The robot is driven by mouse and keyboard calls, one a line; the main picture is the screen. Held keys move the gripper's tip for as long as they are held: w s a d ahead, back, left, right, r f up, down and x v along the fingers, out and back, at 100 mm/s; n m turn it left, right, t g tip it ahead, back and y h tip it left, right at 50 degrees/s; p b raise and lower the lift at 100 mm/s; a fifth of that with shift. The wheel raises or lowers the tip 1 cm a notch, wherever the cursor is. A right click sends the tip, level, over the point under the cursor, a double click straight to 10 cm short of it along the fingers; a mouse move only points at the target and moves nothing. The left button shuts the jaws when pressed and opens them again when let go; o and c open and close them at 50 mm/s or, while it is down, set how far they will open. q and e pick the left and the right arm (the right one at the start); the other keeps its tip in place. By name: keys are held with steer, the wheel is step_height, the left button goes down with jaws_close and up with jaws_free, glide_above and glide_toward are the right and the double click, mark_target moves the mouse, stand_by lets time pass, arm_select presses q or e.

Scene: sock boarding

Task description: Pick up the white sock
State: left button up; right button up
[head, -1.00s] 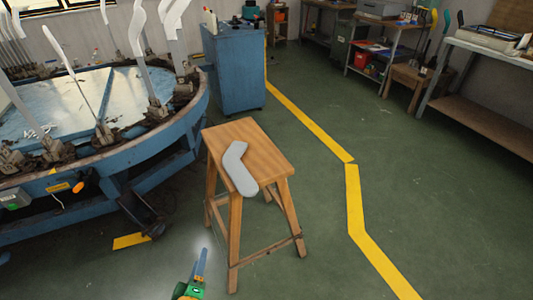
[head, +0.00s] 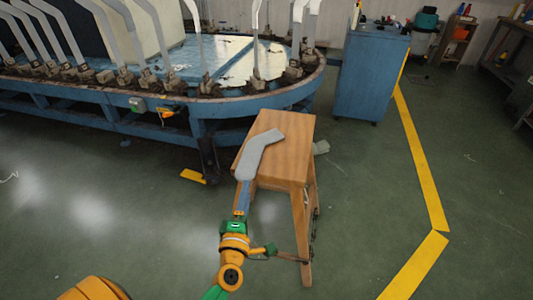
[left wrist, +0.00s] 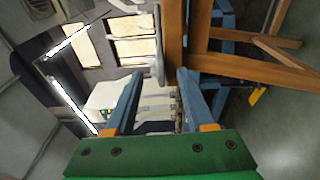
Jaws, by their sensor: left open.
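The white sock (head: 260,153), bent in the middle and greyish-white, lies flat on the wooden stool (head: 297,150). One end reaches the stool's near left edge. My left gripper (head: 242,190) is at that near end in the head view, its fingers pointing at it. In the left wrist view the left gripper (left wrist: 158,85) is open with a gap between its fingers. A thin pale strip, seemingly the sock edge-on (left wrist: 158,50), shows beyond the gap beside the stool top (left wrist: 174,40). I cannot tell whether the fingers touch it. My right gripper is not in view.
A large blue machine table (head: 235,107) with several upright pale sock boards stands behind the stool. A blue cabinet (head: 370,75) stands at the back right. A yellow floor line (head: 420,160) runs on the right. The green floor around the stool is mostly clear.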

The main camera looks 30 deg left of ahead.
mark_target(247, 177)
arm_select(q)
steer(key=x, duration=0.5)
steer(key=shift+a, duration=0.45)
steer(key=shift+w+a, duration=0.1)
steer(key=shift+w, duration=0.3)
jaws_close()
